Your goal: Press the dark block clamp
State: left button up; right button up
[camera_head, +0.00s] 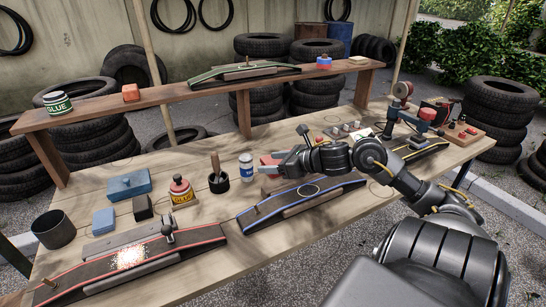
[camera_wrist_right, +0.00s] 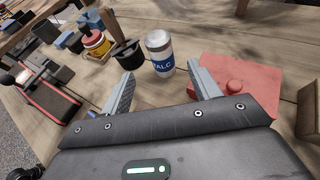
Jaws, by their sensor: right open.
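A small dark block (camera_head: 142,208) stands on the bench at the left, between a blue block and a red-capped yellow bottle. I cannot tell for sure whether it is the dark block clamp. A dark upright fitting (camera_head: 168,232) also stands at the red-edged curved strip (camera_head: 90,280). My right gripper (camera_head: 268,166) is open and empty above the bench, right of the TALC can (camera_head: 246,167). In the right wrist view its fingers (camera_wrist_right: 161,76) are spread, with the can (camera_wrist_right: 159,54) beyond them. My left gripper is out of view.
A red box with a knob (camera_wrist_right: 245,75) lies close by my right finger. A black mortar with pestle (camera_head: 218,181), the yellow bottle (camera_head: 181,191) and a blue box (camera_head: 130,185) stand to the left. A blue-edged strip (camera_head: 300,200) lies in front. A raised shelf (camera_head: 200,92) runs behind.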

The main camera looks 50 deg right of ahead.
aim_at(166, 230)
jog(key=k, duration=1)
